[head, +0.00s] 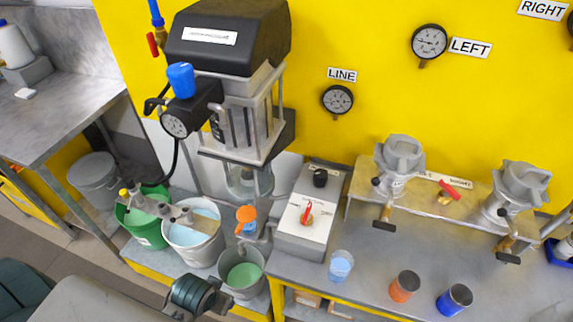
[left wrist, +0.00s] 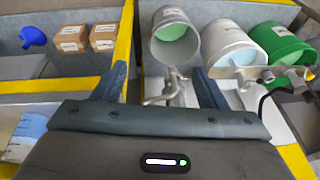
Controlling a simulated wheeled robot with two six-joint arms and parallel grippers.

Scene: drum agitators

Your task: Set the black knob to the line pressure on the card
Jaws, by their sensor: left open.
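The black knob (head: 320,178) stands on top of a grey control box (head: 302,247) at mid-bench in the head view. Nothing touches it. A red-pointered selector (head: 307,211) sits on a white plate nearer on the same box. The gauge marked LINE (head: 338,100) is on the yellow wall behind; its reading is too small to tell. I cannot make out a card with a pressure on it. My left gripper (left wrist: 160,80) is open, low at the bench's front left, away from the knob. A metal spout shows between its fingers. My right gripper is not in view.
Left of the box stands a drum agitator (head: 238,110) with a blue-capped valve. Grey (head: 242,283), white (head: 193,245) and green (head: 143,228) buckets stand beneath. A beaker (head: 341,265) and orange and blue jars stand right of the box. Two metal pots sit on a raised shelf.

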